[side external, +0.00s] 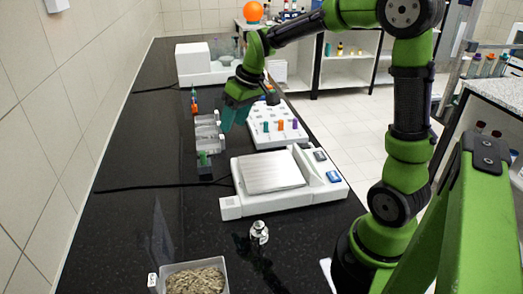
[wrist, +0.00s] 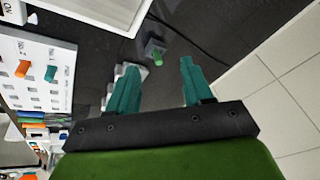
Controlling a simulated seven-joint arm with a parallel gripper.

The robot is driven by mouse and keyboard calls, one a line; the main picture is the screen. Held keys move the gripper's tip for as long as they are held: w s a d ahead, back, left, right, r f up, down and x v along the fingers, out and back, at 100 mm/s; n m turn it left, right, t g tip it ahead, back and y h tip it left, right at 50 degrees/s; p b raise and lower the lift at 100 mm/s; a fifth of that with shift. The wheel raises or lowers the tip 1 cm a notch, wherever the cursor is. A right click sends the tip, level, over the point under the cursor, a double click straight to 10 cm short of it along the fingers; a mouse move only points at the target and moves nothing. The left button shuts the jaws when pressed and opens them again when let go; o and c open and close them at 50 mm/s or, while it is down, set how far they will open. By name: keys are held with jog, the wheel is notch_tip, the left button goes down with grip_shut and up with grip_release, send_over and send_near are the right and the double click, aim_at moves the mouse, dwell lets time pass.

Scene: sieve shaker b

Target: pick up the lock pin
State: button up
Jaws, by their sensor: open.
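A small green pin (side external: 203,158) stands upright in a dark grey block (side external: 205,171) on the black bench; it looks like the lock pin, though no label shows. In the wrist view the green pin (wrist: 157,58) and its grey block (wrist: 152,46) appear beyond and between my fingertips. My gripper (side external: 234,118) is open and empty, with teal fingers pointing down, above the bench and to the upper right of the pin in the side view. Both separated fingers of my gripper (wrist: 159,66) show in the wrist view. The pin's lower part is hidden in the block.
A white balance (side external: 327,187) with a metal plate stands in front. A white peg board (side external: 262,137) with coloured pegs is beside the grey block, and clear bins (side external: 207,130) are behind it. A metal weight (side external: 259,233) and a grain tray (side external: 222,262) stand nearer.

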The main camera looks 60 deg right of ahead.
aim_at(203, 152)
jog(key=w+d+n, duration=0.4)
jog(key=w+n, duration=0.3)
jog(key=w, duration=0.1)
jog(key=shift+y, duration=0.4)
jog(key=x, duration=1.7)
jog(key=shift+s+a+f, duration=0.1)
jog(key=shift+a+f, duration=0.05)
jog(key=shift+a, duration=0.25)
jog(key=shift+c, duration=0.4)
grip_shut()
notch_tip(203, 152, up, 15)
jog(key=shift+f, duration=0.2)
